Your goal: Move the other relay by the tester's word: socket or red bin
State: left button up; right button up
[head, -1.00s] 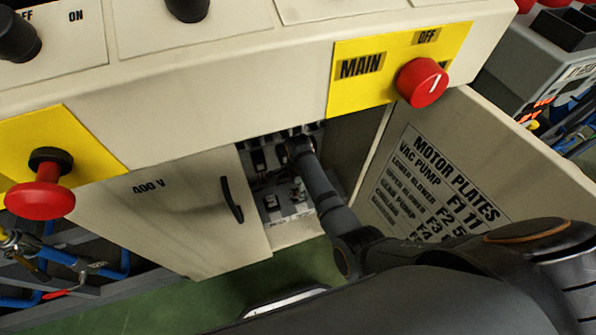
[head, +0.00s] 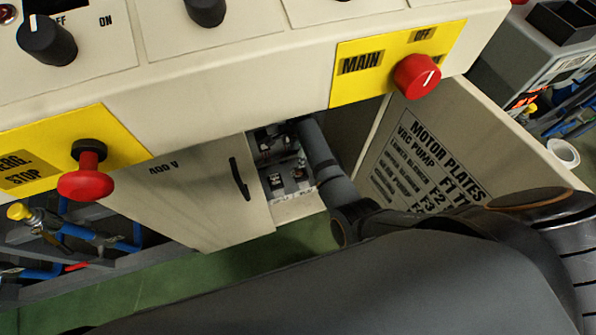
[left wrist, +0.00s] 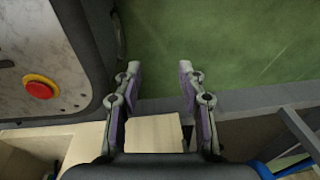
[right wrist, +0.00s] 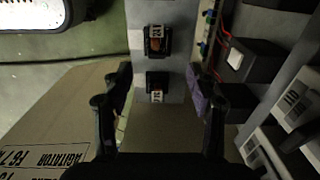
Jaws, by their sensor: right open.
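In the right wrist view, two small dark square units with white tags, an upper one (right wrist: 157,40) and a lower one (right wrist: 157,85), sit on a pale panel. I cannot tell whether they are relays or empty sockets. My right gripper (right wrist: 157,98) is open, its fingers either side of the panel strip with nothing held. In the head view my right arm reaches into the open cabinet, its fingertips hidden by the console; two small units (head: 276,181) show on the cabinet floor. My left gripper (left wrist: 160,85) is open and empty above the floor. No tester or red bin is recognisable.
The open cabinet door (head: 420,160) with a motor-plate list stands right of my right arm. The closed 400 V door (head: 185,200) is on the left. The console with its red main knob (head: 417,76) overhangs the opening. Black and white modules (right wrist: 250,60) crowd the right wrist view's right side.

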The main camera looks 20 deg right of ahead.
jog(key=shift+a+f+b, duration=0.25)
jog(key=shift+f+b, duration=0.45)
jog(key=shift+f, duration=0.15)
jog(key=shift+a+r, duration=0.15)
jog(key=shift+r, duration=0.35)
jog(key=shift+f, duration=0.25)
jog(key=b, duration=0.1)
send_over(294, 171)
jog(key=f, duration=0.4)
jog(key=shift+w+d+f, duration=0.1)
jog(key=shift+w+d, duration=0.1)
jog(key=shift+d, duration=0.2)
jog(key=shift+f, duration=0.3)
jog(key=f, duration=0.1)
jog(key=f+b, duration=0.1)
jog(key=f, duration=0.1)
jog(key=f+b, duration=0.1)
jog(key=shift+s+a+f, duration=0.3)
jog(key=shift+a+f, duration=0.05)
jog(key=shift+f, duration=0.25)
pick_arm(q)
jog(key=w+f, duration=0.3)
jog(key=w, duration=0.3)
jog(key=shift+w+a, duration=0.2)
jog(key=shift+w, duration=0.05)
